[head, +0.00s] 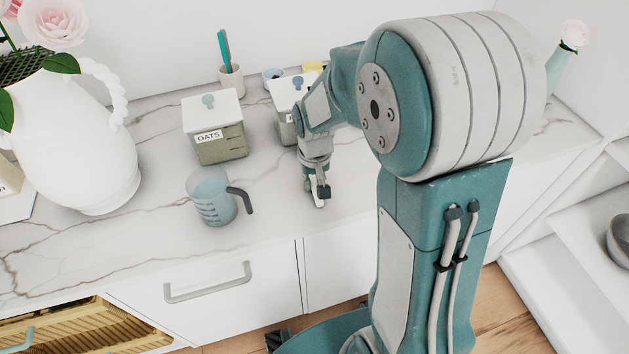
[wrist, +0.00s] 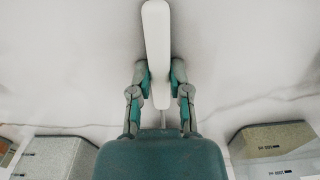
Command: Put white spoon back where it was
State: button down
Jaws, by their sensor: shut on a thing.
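The white spoon (wrist: 156,40) shows in the wrist view as a long white piece with a rounded end, between the two fingers of my gripper (wrist: 159,85). My gripper is shut on it. In the head view my gripper (head: 317,188) points down over the marble counter, right of the measuring jug, and a small white part of the spoon (head: 320,203) shows at the fingertips. I cannot tell whether the spoon touches the counter. My gripper and arm hide the rest of it in the head view.
A clear measuring jug (head: 211,198) stands left of my gripper. Behind it are an OATS canister (head: 219,143), a second canister (head: 284,125) partly behind my arm, and a cup (head: 231,82) holding teal utensils. A white vase (head: 80,140) stands at left. The front counter is mostly clear.

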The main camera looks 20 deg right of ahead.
jog(key=c, duration=0.6)
grip_release()
jog(key=shift+s+f, duration=0.25)
jog(key=shift+f, duration=0.15)
jog(key=shift+w+f, duration=0.1)
jog(key=shift+w, duration=0.1)
jog(key=shift+r, duration=0.45)
notch_tip(320, 180, up, 11)
jog(key=s+r+t, duration=0.1)
jog(key=s+r, duration=0.1)
jog(key=s, duration=0.3)
jog(key=s+r+t, duration=0.2)
jog(key=s+r, duration=0.1)
jog(key=s, duration=0.2)
jog(key=s+r+t, duration=0.2)
jog(key=s, duration=0.3)
jog(key=shift+s+a+r+n, duration=0.1)
jog(key=shift+s+r+n, duration=0.15)
jog(key=shift+s+n, duration=0.15)
